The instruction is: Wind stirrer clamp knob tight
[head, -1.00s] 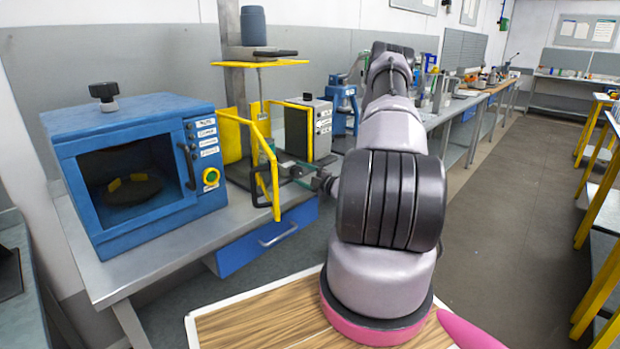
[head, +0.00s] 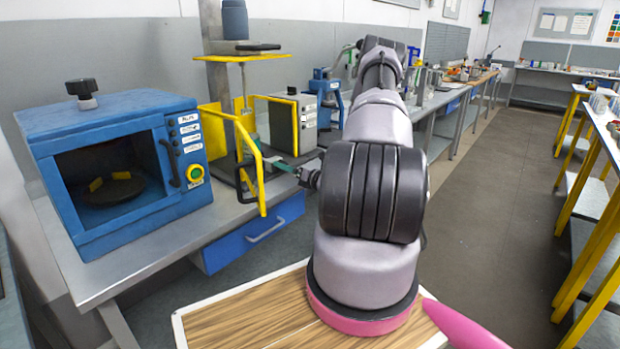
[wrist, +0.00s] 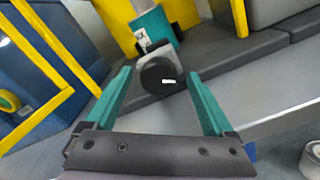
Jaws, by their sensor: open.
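In the wrist view the clamp knob (wrist: 160,76) is a round dark disc with a small white mark on its face. It sits in front of a grey body below a teal block (wrist: 158,27) on a yellow upright. My gripper (wrist: 157,84) is open, its two teal fingers to the left and right of the knob. The knob appears between the fingertips; I cannot tell whether they touch it. In the head view my gripper (head: 288,167) is small, beside the yellow-framed stirrer stand (head: 243,132). The knob cannot be made out there.
A yellow tubular guard (head: 262,185) stands open at the left of my gripper. A blue oven-like cabinet (head: 118,170) fills the bench's left end. A grey box with a yellow edge (head: 292,122) stands behind. The aisle (head: 480,200) on the right is clear.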

